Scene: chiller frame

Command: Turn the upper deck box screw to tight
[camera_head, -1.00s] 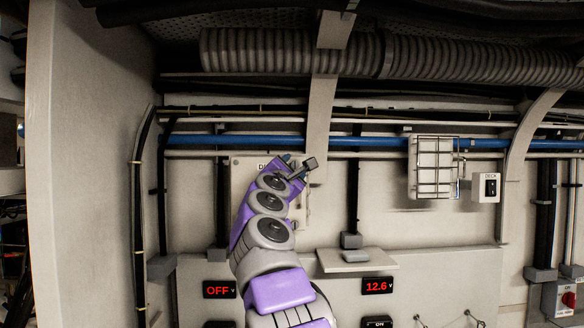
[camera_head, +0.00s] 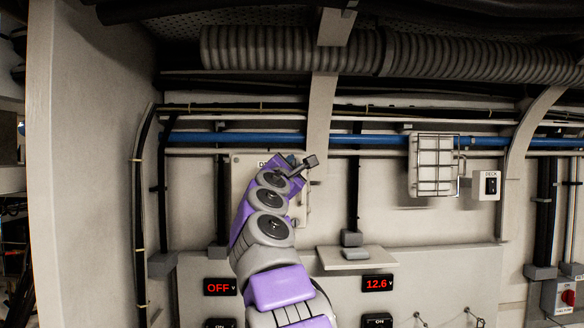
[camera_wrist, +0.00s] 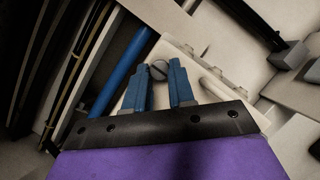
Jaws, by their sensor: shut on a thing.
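The upper deck box is a pale box (camera_head: 240,161) on the wall, mostly hidden behind my arm in the head view. In the wrist view the box (camera_wrist: 204,64) shows its light cover and ribbed edge. A round grey slotted screw (camera_wrist: 158,69) sits on the cover. My gripper (camera_wrist: 161,72) has its two blue fingers on either side of the screw head, shut on it. The exact contact at the fingertips is hard to see. In the head view the fingers are largely hidden by my wrist.
A blue pipe (camera_head: 370,140) and cables run along the wall behind the box. A caged lamp (camera_head: 433,165) and a switch box (camera_head: 487,185) are to the right. A small shelf (camera_head: 357,259) juts out below, above a panel with red displays.

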